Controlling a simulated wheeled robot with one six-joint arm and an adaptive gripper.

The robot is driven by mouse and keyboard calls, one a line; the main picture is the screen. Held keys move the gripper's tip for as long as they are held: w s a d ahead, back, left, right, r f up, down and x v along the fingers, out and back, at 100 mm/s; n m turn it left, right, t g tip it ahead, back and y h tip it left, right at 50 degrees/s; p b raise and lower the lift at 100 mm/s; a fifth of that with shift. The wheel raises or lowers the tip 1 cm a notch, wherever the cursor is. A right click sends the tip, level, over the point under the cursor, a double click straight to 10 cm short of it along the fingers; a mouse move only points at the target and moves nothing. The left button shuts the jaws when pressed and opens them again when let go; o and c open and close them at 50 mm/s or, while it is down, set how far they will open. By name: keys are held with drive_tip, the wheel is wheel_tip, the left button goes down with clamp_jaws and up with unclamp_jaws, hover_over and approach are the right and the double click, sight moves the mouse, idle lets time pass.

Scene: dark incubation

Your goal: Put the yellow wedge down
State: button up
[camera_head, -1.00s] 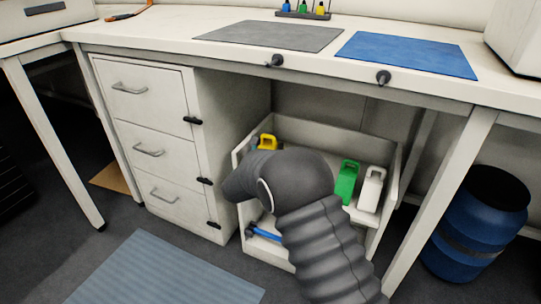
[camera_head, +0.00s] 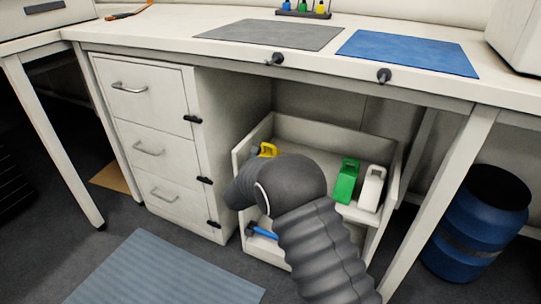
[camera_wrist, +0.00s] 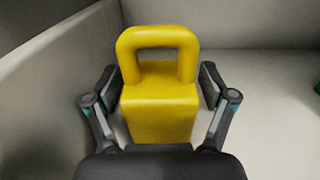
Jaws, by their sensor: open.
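The yellow wedge (camera_wrist: 160,108), a block with a looped handle on top, stands upright in the wrist view. In the head view it shows small (camera_head: 268,150) at the left of the shelf unit's upper tray (camera_head: 318,135), partly hidden by my arm. My gripper (camera_wrist: 160,85) is open around the wedge, one finger on each side with a narrow gap visible. The wedge appears to rest on the tray floor, though its base is hidden by my gripper.
The tray's left wall (camera_wrist: 55,75) is close beside my gripper. A blue-handled tool (camera_head: 263,232) lies on the lower level. The desk edge (camera_head: 300,72) overhangs above.

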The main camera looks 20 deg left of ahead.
drive_tip(key=shift+r, duration=0.2)
drive_tip(key=s, duration=1.2)
drive_tip(key=shift+a, duration=0.45)
